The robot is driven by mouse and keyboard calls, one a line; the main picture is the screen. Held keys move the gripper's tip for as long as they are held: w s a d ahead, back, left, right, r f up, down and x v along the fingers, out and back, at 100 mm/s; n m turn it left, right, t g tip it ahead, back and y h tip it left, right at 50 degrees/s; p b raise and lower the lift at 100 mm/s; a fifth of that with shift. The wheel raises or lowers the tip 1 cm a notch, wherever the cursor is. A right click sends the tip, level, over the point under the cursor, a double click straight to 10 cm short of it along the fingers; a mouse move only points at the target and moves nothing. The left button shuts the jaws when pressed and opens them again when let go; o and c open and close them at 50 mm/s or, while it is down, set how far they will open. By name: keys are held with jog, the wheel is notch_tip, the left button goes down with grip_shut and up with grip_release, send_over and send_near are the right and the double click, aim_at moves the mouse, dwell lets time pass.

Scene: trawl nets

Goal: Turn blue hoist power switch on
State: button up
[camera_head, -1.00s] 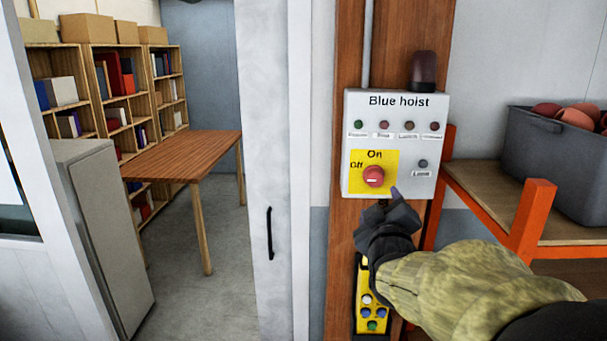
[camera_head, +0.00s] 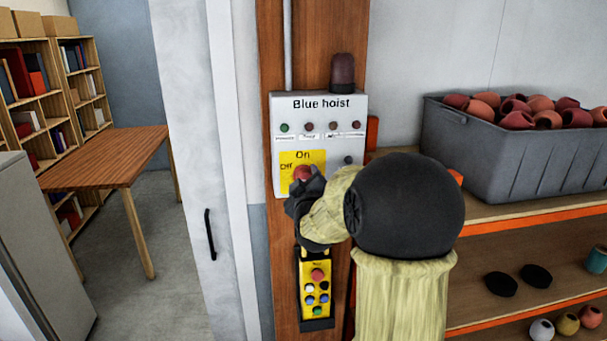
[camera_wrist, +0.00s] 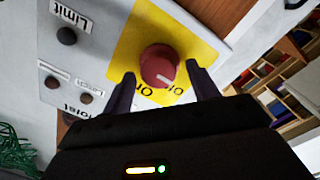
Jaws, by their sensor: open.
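The white Blue hoist control box (camera_head: 345,130) is fixed to a wooden post. Its red rotary switch (camera_head: 302,173) sits on a yellow plate (camera_head: 318,158) marked On and Off, and my gripper hides part of it in the head view. My gripper (camera_head: 297,192) is at the switch. In the wrist view, the red switch (camera_wrist: 159,65) lies between the two dark fingertips of my open gripper (camera_wrist: 160,80), with a gap showing on each side. The switch's pale pointer mark (camera_wrist: 165,80) faces the lower part of the wrist picture, near the lettering.
A yellow push-button pendant (camera_head: 316,285) hangs below the box. A grey bin of reddish floats (camera_head: 490,165) stands on an orange-edged shelf (camera_head: 530,210) at right. A white door (camera_head: 200,150) and wooden table (camera_head: 110,155) are at left.

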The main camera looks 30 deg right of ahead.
jog(key=shift+w+d, duration=0.2)
jog(key=shift+w, duration=0.3)
jog(key=c, duration=0.7)
jog(key=shift+s+r, duration=0.1)
jog(key=shift+s, duration=0.05)
jog(key=shift+c, duration=1.2)
